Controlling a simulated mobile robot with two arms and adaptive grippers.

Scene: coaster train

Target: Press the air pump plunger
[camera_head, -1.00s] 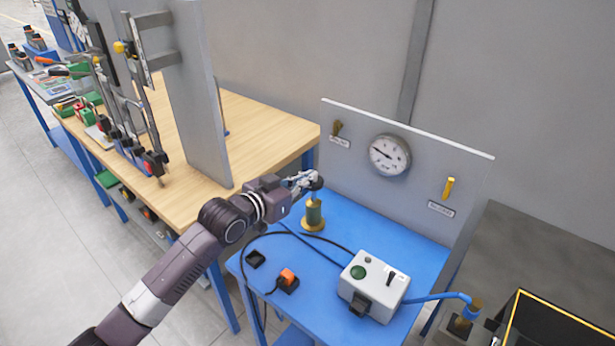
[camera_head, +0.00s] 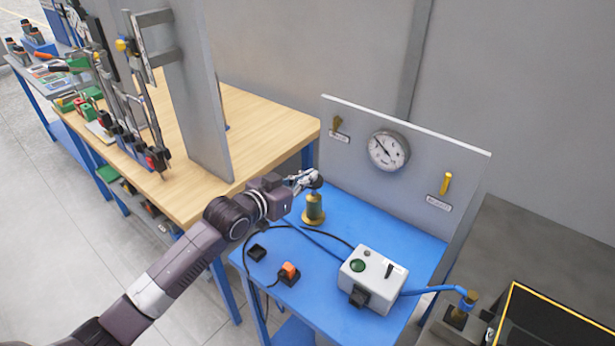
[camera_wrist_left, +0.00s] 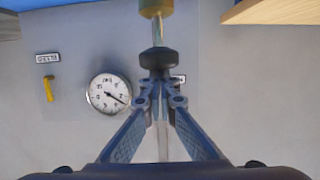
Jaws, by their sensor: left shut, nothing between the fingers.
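The air pump (camera_head: 314,209) stands on the blue table, with a green body and a brass base. Its black plunger knob (camera_head: 316,181) sits just above the body. In the left wrist view the knob (camera_wrist_left: 157,60) tops a thin metal rod that runs to a brass collar (camera_wrist_left: 156,8). My left gripper (camera_head: 303,181) is shut and empty, its fingertips (camera_wrist_left: 160,92) together at the knob's top, apparently touching it. The exact contact is hard to see. My right gripper is not in view.
Behind the pump, a grey panel carries a round gauge (camera_head: 388,150) and a yellow valve handle (camera_head: 445,183). A white control box (camera_head: 372,277) with cables stands at the front right. A wooden bench (camera_head: 255,130) with a tall grey plate is at left.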

